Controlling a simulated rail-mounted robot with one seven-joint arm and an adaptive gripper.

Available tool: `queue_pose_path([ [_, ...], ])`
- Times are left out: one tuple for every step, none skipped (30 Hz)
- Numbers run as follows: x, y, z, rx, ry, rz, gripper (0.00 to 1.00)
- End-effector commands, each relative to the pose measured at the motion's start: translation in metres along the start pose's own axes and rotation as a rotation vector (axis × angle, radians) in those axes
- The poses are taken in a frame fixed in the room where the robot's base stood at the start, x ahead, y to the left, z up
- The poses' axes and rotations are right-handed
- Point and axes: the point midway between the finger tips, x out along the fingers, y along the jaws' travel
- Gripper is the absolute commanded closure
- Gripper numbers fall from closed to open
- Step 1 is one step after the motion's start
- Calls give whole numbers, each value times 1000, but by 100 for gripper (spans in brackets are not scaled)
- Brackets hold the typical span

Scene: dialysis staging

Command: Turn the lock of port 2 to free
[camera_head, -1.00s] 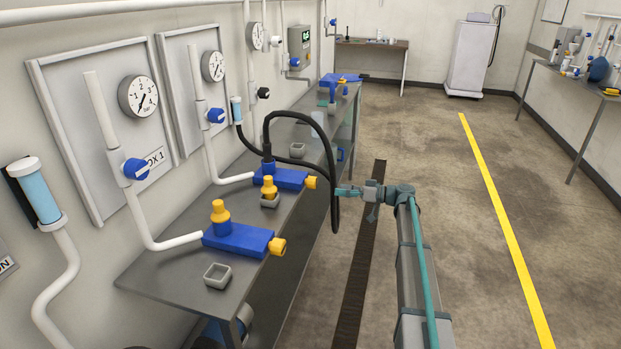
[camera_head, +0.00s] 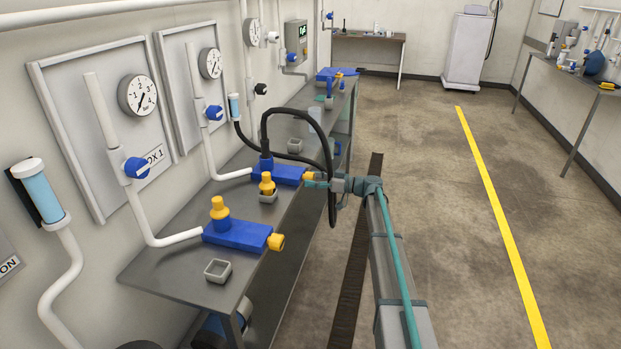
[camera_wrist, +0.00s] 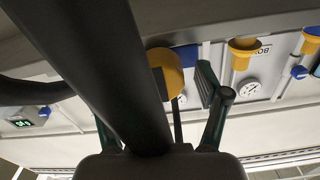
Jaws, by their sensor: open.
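A blue port block (camera_head: 287,174) with a black hose (camera_head: 265,131) plugged in its top sits in the middle of the bench. Its yellow end lock (camera_head: 308,176) faces the aisle; no port number is readable. My gripper (camera_head: 316,180) is open right at this lock. In the wrist view the yellow lock (camera_wrist: 166,68) lies ahead, roughly between my green-black fingers (camera_wrist: 160,108). The hose, dark and large there (camera_wrist: 95,60), crosses in front and hides much of the left finger and part of the lock. I cannot tell whether the fingers touch the lock.
A nearer blue block (camera_head: 237,234) has a yellow cap (camera_head: 218,208) and a yellow end lock (camera_head: 276,242). Small grey holders (camera_head: 218,270) stand on the bench (camera_head: 180,272), one holding a yellow cap (camera_head: 266,184). The hose loop hangs beside my gripper. The floor aisle to the right is clear.

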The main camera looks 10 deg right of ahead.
Motion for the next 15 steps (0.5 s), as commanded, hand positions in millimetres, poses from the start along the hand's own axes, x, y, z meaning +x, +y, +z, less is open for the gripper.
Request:
queue_pose_path([
  [4, 0, -1, 0, 0, 0, 26],
  [6, 0, 0, 0, 0, 0, 26],
  [7, 0, 0, 0, 0, 1, 26],
  [8, 0, 0, 0, 0, 1, 26],
  [9, 0, 0, 0, 0, 1, 26],
  [9, 0, 0, 0, 0, 1, 26],
  [9, 0, 0, 0, 0, 1, 26],
  [9, 0, 0, 0, 0, 1, 26],
  [9, 0, 0, 0, 0, 1, 26],
  [9, 0, 0, 0, 0, 1, 26],
  [9, 0, 0, 0, 0, 1, 26],
  [9, 0, 0, 0, 0, 1, 26],
  [9, 0, 0, 0, 0, 1, 27],
  [9, 0, 0, 0, 0, 1, 32],
  [9, 0, 0, 0, 0, 1, 39],
])
